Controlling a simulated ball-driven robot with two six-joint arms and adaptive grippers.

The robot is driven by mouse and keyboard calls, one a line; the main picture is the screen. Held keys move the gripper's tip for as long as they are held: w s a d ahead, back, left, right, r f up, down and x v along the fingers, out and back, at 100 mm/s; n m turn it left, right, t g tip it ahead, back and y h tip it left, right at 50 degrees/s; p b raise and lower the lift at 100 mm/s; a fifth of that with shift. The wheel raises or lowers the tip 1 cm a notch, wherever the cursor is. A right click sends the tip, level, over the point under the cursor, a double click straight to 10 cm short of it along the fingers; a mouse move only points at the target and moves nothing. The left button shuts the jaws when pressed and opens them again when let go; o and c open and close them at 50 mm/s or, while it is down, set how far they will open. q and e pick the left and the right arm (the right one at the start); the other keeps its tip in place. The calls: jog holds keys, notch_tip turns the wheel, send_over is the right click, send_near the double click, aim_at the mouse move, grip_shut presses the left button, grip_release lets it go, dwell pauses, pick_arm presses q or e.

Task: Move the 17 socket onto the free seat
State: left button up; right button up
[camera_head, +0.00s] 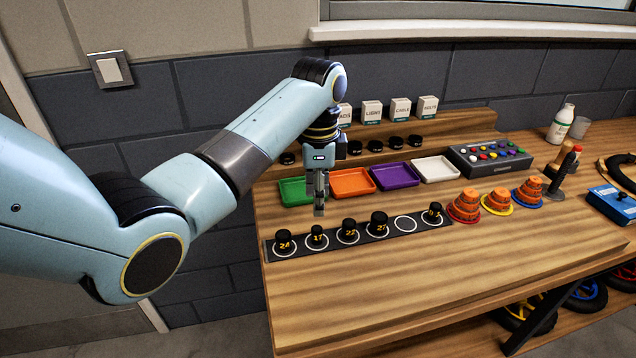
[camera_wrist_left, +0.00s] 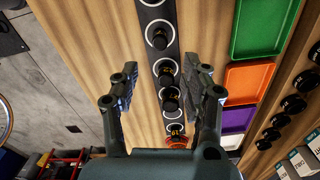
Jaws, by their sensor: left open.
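The 17 socket (camera_head: 317,237) is a small black cylinder standing upright in a white ring on the dark strip (camera_head: 292,254), second from the left. The free seat (camera_head: 405,224) is an empty white ring on the same strip, second from the right. My left gripper (camera_head: 319,210) points down, open and empty, just behind the 17 socket in the picture; its exact height is unclear. My right gripper is not in view.
Beside the 17 socket stand the 24 socket (camera_head: 284,243) and the 22 socket (camera_head: 347,231). Behind the strip lie green (camera_head: 293,191), orange (camera_head: 352,182), purple and white trays. Orange cone stacks (camera_head: 464,206) stand right of the strip. The front bench top is clear.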

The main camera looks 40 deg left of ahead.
pick_arm(q)
jog(key=shift+r, duration=1.55)
jog(key=shift+s+f, duration=0.1)
